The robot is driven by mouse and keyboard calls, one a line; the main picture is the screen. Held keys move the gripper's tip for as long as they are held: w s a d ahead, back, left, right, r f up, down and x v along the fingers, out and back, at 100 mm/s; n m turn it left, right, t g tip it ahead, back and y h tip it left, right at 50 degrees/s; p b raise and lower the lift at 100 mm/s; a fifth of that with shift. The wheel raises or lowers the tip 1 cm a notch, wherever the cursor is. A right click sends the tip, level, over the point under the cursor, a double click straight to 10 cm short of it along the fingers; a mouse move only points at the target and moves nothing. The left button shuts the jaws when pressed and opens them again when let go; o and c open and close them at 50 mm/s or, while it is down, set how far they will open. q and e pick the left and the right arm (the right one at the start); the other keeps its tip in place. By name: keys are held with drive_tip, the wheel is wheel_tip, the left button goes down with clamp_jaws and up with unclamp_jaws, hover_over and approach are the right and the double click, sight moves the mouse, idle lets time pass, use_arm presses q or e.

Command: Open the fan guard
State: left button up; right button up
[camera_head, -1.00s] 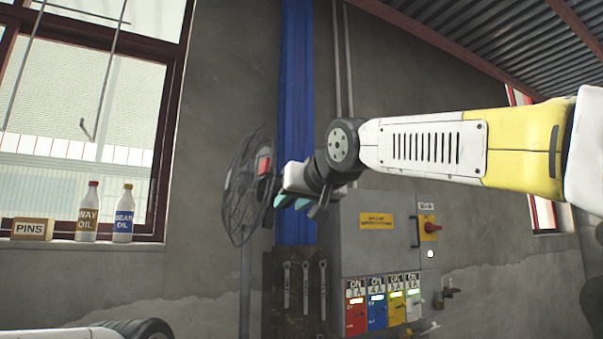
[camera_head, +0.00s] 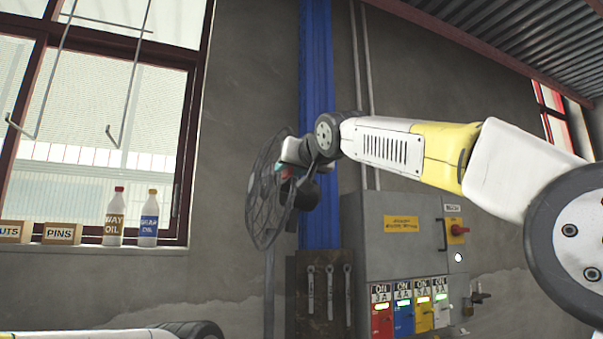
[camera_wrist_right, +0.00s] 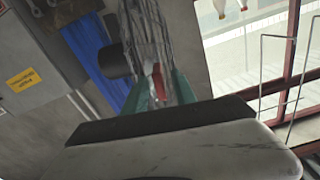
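The fan (camera_head: 264,205) has a round dark wire guard and stands on a pole by the wall, seen nearly edge-on. Its dark motor housing (camera_head: 306,194) shows on the right side of the guard. My right gripper (camera_head: 282,169) is at the upper right part of the fan, next to a red part. In the right wrist view, the teal fingers (camera_wrist_right: 160,88) stand apart on either side of the red part (camera_wrist_right: 158,80), with the guard wires (camera_wrist_right: 150,35) just beyond. I cannot tell whether they touch it. My left gripper is out of view.
A grey electrical cabinet (camera_head: 378,245) with coloured switches stands to the right, below my right arm. A board with wrenches (camera_head: 310,290) hangs under the blue post (camera_head: 316,100). Bottles (camera_head: 148,218) and boxes (camera_head: 62,233) stand on the windowsill.

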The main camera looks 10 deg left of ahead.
clamp_jaws()
idle(1.4)
